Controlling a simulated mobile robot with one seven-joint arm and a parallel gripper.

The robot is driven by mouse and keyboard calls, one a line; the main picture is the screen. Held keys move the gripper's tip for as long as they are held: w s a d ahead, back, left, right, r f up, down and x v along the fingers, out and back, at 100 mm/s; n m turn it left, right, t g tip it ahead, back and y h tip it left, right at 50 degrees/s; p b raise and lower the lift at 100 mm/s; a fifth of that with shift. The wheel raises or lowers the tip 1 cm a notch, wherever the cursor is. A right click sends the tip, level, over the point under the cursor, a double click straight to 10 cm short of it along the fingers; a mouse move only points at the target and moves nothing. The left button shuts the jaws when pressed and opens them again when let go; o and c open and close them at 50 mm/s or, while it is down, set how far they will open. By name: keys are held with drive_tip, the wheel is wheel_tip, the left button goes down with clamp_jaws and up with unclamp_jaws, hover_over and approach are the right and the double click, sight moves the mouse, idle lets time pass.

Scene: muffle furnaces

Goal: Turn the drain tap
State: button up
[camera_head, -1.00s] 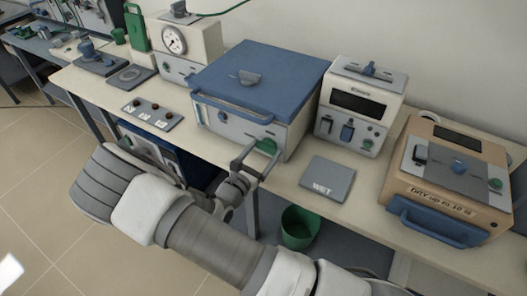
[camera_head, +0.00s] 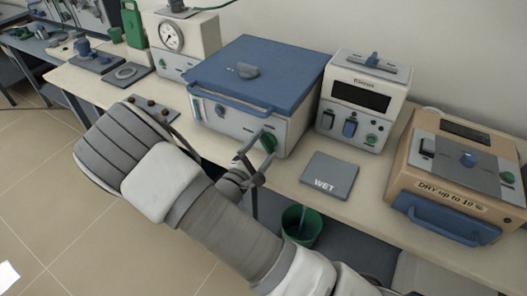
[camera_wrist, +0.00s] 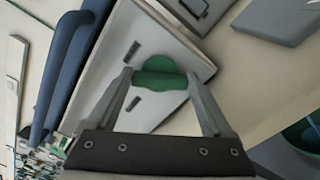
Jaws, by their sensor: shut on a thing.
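The drain tap (camera_head: 268,143) is a green knob low on the right of the front of a white box with a blue lid (camera_head: 258,75). In the wrist view the tap (camera_wrist: 160,78) shows as a green disc with a bar across it. My gripper (camera_head: 255,153) is at the tap. In the wrist view its two fingers (camera_wrist: 160,80) stand at the two ends of the green bar, and it is shut on the tap. In the head view the fingers partly cover the tap's left side.
A green bucket (camera_head: 314,232) stands on the floor below the bench, with a thin pale streak inside. A grey "WET" plate (camera_head: 330,175) lies right of the box. A white unit (camera_head: 371,62) and a tan "DRY" box (camera_head: 403,175) stand further right.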

drive_tip(key=m+b, duration=0.5)
drive_tip(key=shift+f, duration=0.35)
drive_tip(key=shift+r+m+b, duration=0.15)
drive_tip(key=shift+m+b, duration=0.55)
drive_tip(key=shift+b, duration=0.05)
drive_tip(key=o, duration=1.1)
drive_tip(key=shift+r, duration=0.1)
drive_tip(key=shift+o, duration=0.2)
drive_tip(key=shift+s, duration=0.1)
drive_tip(key=v, duration=1.7)
drive_tip(key=shift+s+p, duration=0.2)
drive_tip(key=shift+p, duration=0.25)
drive_tip(key=shift+a, duration=0.1)
